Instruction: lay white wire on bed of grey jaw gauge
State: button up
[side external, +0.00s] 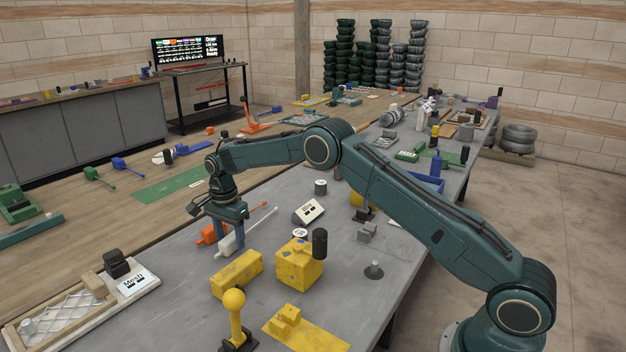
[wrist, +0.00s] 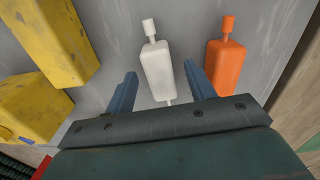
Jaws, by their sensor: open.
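The white wire piece (side external: 232,243) has a blocky white body and a thin rod, and lies on the grey bench. In the wrist view its body (wrist: 157,72) lies between my fingers, with gaps on both sides. My gripper (side external: 229,238) is open over it, blue fingers pointing down; it also shows in the wrist view (wrist: 160,72). Whether the fingertips reach down beside the body is hard to tell. A small grey stepped block (side external: 367,232), possibly the grey jaw gauge, stands to the right on the bench; its bed is too small to make out.
A similar orange piece (wrist: 225,62) lies close beside one finger; it also shows in the side view (side external: 211,233). Yellow blocks (side external: 236,275) (side external: 299,265) stand nearby in front.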

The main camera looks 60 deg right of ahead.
aim_at(231, 237)
jog(key=shift+f, duration=0.75)
jog(key=c, duration=1.1)
jog(key=shift+r, duration=0.1)
jog(key=shift+c, duration=0.2)
jog(key=shift+r, duration=0.15)
notch_tip(231, 237, up, 20)
jog(key=shift+f, duration=0.2)
jog(key=shift+d, duration=0.15)
